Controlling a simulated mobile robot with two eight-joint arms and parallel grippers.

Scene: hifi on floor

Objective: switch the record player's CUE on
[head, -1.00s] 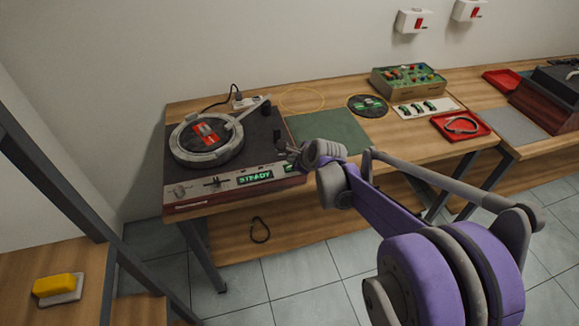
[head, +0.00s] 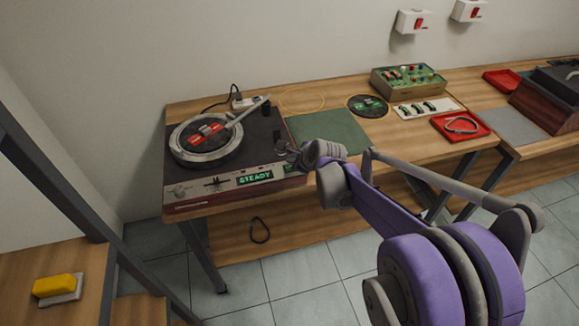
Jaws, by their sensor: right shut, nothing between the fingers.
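The record player (head: 262,130) stands on the left of the wooden bench, with a dark top and a silver front strip. Its platter (head: 182,155) carries a record with a red label (head: 205,131). The tonearm (head: 247,111) reaches over the record; I cannot tell whether its tip touches. A green display (head: 255,177) reads STEADY. A second green display, further right, is partly covered by my gripper. My right gripper (head: 284,151) is shut and empty at the deck's front right corner, by a small dark control (head: 278,136). The CUE marking is not readable. My left gripper is out of view.
A green mat (head: 328,136) lies right of the player, with a record (head: 368,106) and a yellow ring (head: 302,99) behind. A green box with knobs (head: 408,83) and a red tray (head: 460,125) stand further right.

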